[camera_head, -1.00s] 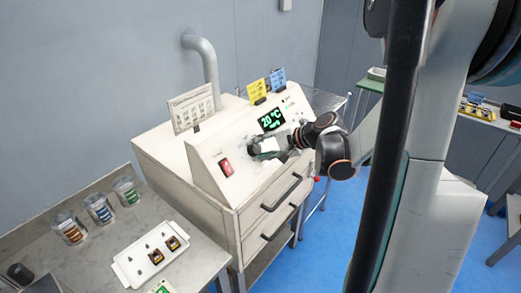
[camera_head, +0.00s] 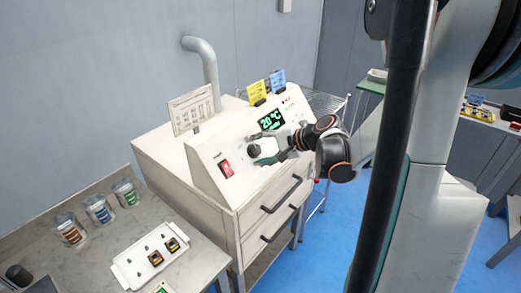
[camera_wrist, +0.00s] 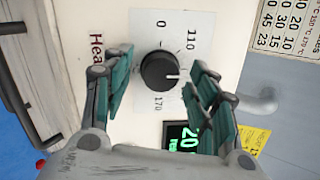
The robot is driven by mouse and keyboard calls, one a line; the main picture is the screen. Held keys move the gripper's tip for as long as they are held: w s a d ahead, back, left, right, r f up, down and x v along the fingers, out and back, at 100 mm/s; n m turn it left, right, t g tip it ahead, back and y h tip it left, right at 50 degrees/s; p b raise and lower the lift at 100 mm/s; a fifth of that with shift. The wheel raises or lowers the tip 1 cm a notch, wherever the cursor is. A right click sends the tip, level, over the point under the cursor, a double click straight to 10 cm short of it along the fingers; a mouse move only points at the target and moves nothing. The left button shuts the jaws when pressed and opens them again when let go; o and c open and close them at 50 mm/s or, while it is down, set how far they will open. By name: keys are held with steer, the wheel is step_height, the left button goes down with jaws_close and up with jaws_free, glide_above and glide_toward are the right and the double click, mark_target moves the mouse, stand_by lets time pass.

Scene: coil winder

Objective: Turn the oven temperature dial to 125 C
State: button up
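The black round temperature dial (camera_head: 254,150) sits on the sloped front panel of the cream oven (camera_head: 205,160). In the wrist view the dial (camera_wrist: 159,71) shows a white mark pointing right, between the printed 110 and 170. My gripper (camera_wrist: 153,85) is open, with one green-padded finger on each side of the dial and gaps visible between pads and dial. In the head view my gripper (camera_head: 272,157) is just right of the dial. The display (camera_head: 271,120) reads 20 °C in green; its smaller line is not clear.
A red switch (camera_head: 226,168) is left of the dial. Yellow (camera_head: 257,91) and blue (camera_head: 277,80) cards and a printed chart (camera_head: 191,110) stand on the oven. Drawer handles (camera_head: 281,196) stick out below. A bench at left holds jars and a white tray (camera_head: 128,272).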

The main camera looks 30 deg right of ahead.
steer(key=v, duration=1.2)
stand_by(0.4)
